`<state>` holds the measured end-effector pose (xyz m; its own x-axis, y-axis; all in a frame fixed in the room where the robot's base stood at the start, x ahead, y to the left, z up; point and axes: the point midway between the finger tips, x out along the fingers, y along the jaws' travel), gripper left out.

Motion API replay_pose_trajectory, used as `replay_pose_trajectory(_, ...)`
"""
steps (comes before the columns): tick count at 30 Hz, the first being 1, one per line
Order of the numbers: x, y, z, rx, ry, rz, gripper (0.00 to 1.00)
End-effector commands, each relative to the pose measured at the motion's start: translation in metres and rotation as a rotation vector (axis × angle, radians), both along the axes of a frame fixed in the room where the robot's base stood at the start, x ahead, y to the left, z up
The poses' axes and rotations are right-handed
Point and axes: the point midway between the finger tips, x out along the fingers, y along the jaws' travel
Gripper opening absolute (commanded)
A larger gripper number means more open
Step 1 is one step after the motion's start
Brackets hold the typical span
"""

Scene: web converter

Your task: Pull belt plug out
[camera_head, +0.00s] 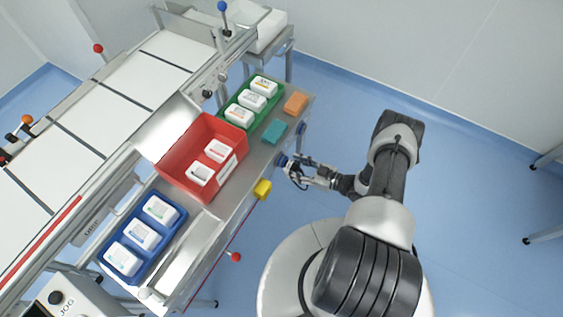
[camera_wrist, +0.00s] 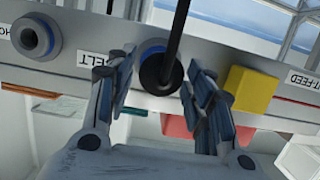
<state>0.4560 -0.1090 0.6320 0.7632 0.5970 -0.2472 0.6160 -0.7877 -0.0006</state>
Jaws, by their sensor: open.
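The belt plug (camera_wrist: 158,73) is a round black plug in a blue ring on the grey panel, beside the label BELT (camera_wrist: 103,58). A black cable (camera_wrist: 179,28) rises from it in the wrist view. My gripper (camera_wrist: 160,68) is open, one finger on each side of the plug, with a visible gap on both sides. In the head view my gripper (camera_head: 297,172) is at the table's right side, close to the blue ring (camera_head: 282,160); the plug is hard to make out there.
A blue-ringed socket (camera_wrist: 34,38) sits left of BELT; a yellow block (camera_wrist: 249,90) is close on the right, by a label ending in T-FEED (camera_wrist: 296,82). On the table are red (camera_head: 187,141), green (camera_head: 273,98) and blue (camera_head: 181,216) bins.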

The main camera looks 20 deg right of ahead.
Motion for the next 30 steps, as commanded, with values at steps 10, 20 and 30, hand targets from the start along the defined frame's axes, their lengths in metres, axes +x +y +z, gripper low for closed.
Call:
replay_pose_trajectory(10,0.0099,0.0066,-0.0024,0.000,0.000,-0.002,0.48)
replay_pose_trajectory(20,0.0097,0.0066,-0.0028,0.000,0.000,-0.002,0.48)
replay_pose_trajectory(30,0.0093,0.0069,-0.0024,0.000,0.000,-0.001,0.48)
